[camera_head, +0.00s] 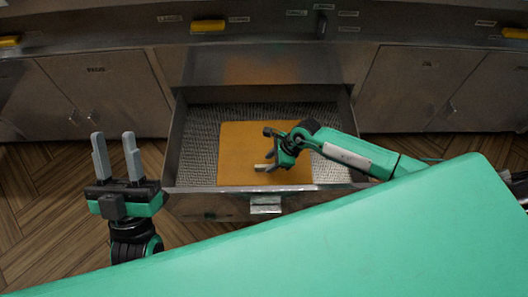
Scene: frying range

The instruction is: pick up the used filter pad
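The used filter pad (235,148) looks like a flat orange-brown sheet. It lies on the mesh floor of the open drawer (175,150), in the middle of the head view. My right gripper (262,168) is over the pad, reaching in from the right; its wrist hides part of the pad. Its fingers seem parted, but they are small and seen at a slant, so I cannot tell whether they touch the pad. My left gripper (117,142) is open and empty, pointing up, left of the drawer and away from the pad.
The drawer's front wall with a metal handle (265,205) faces me. Closed steel cabinet doors (100,95) flank the drawer. Yellow handles (208,26) line the range above. Wooden floor (40,215) is clear at the left. My green body covers the lower right.

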